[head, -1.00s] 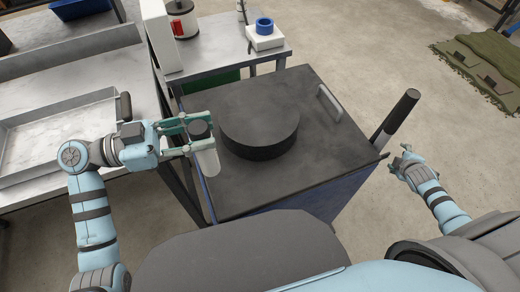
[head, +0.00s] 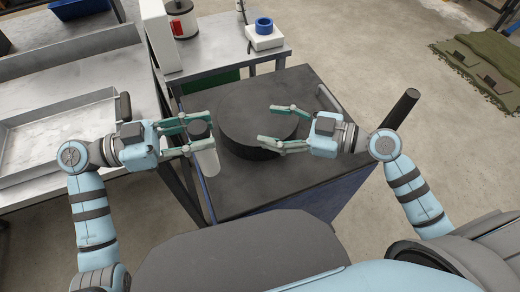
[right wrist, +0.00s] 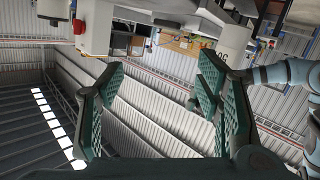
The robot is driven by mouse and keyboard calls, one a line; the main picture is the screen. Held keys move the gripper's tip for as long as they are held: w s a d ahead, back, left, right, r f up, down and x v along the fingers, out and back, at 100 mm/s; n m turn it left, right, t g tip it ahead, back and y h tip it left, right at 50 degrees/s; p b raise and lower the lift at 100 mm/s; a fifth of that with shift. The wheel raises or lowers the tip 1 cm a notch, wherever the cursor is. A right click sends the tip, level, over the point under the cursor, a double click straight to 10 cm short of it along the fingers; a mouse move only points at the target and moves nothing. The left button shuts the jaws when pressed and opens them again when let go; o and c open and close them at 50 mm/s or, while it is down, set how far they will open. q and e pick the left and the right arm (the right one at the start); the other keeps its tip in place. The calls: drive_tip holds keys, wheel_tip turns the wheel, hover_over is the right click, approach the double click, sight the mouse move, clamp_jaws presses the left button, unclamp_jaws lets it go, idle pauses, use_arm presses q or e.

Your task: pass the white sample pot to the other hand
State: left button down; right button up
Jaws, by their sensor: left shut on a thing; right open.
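The white sample pot (head: 206,161) has a dark lid and stands roughly upright between the fingers of my left gripper (head: 208,131). The left gripper is shut on it, beside the left edge of the dark-topped cart. My right gripper (head: 268,124) is open and empty over the black round disc, its fingers pointing left toward the pot. A clear gap lies between the two grippers. In the right wrist view, the right gripper's green fingers (right wrist: 160,78) are spread with nothing between them.
The black round disc (head: 240,145) lies on the dark cart top (head: 305,170). A metal bench with a shallow tray (head: 60,140) stands at the left. A small table behind holds a blue ring on a white block (head: 264,40). A black upright handle (head: 400,108) is near my right forearm.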

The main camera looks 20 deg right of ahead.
sight(206, 154)
use_arm(q)
drive_tip(key=shift+a, duration=0.1)
use_arm(e)
drive_tip(key=s+a+r+g+y, duration=0.2)
drive_tip(key=s+a+r+y, duration=0.15)
drive_tip(key=s+a, duration=0.35)
drive_tip(key=x, duration=1)
drive_tip(key=shift+w+a+f, duration=0.2)
drive_tip(key=shift+a+f, duration=0.15)
drive_tip(key=shift+f, duration=0.15)
drive_tip(key=c, duration=1.3)
use_arm(q)
drive_tip(key=c, duration=1)
unclamp_jaws()
use_arm(e)
drive_tip(key=shift+s, duration=0.1)
clamp_jaws()
